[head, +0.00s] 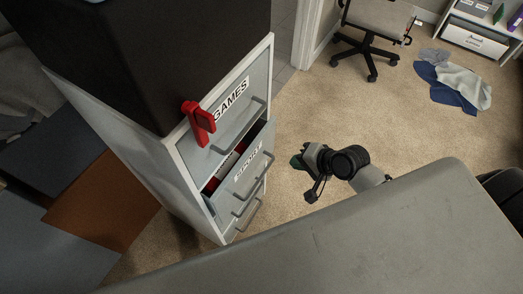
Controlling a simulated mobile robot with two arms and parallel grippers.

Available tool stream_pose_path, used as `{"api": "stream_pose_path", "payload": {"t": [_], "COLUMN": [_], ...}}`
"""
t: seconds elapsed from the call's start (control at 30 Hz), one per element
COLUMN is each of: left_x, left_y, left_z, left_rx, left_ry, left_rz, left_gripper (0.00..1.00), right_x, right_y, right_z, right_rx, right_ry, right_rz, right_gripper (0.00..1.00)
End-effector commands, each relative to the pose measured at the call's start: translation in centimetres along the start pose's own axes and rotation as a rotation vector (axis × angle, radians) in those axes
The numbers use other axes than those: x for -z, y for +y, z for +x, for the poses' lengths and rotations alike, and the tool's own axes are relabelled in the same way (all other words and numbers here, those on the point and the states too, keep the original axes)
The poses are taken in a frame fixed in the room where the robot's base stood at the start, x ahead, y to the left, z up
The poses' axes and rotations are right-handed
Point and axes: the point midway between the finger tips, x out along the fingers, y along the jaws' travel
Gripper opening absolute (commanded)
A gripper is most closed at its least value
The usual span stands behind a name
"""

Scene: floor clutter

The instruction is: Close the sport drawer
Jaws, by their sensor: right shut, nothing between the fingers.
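The sport drawer (246,176), a grey front with a SPORT label and a bar handle, is pulled partly out of the white cabinet (130,150). A gap above its front shows some red and pale contents inside. My right gripper (299,161) is shut and empty, to the right of the drawer front and apart from it, above the carpet. My left gripper is not in view.
The GAMES drawer (231,108) above is shut, with a red object (199,122) at its upper left. Another drawer lies below. An office chair (372,35) and crumpled cloths (455,87) are farther back.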

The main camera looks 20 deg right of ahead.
Motion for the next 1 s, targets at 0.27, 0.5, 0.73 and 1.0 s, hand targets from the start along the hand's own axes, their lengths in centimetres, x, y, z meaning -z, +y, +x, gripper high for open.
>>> {"api": "stream_pose_path", "payload": {"t": [0.27,0.5,0.73,1.0], "left_x": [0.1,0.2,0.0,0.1], "left_y": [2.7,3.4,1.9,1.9], "left_z": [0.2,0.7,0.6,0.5], "left_rx": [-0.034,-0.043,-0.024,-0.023], "left_ry": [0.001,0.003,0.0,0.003], "left_rz": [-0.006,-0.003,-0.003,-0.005], "left_gripper": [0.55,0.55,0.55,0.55], "right_x": [-0.3,-0.3,-0.3,-0.3], "right_y": [-0.9,-1.0,-2.6,-3.8], "right_z": [2.3,7.6,11.0,12.3], "right_rx": [0.015,0.016,0.017,0.014], "right_ry": [-0.013,-0.012,-0.011,-0.01], "right_rz": [0.014,0.013,0.01,0.011], "right_gripper": [0.0,0.0,0.0,0.0]}}
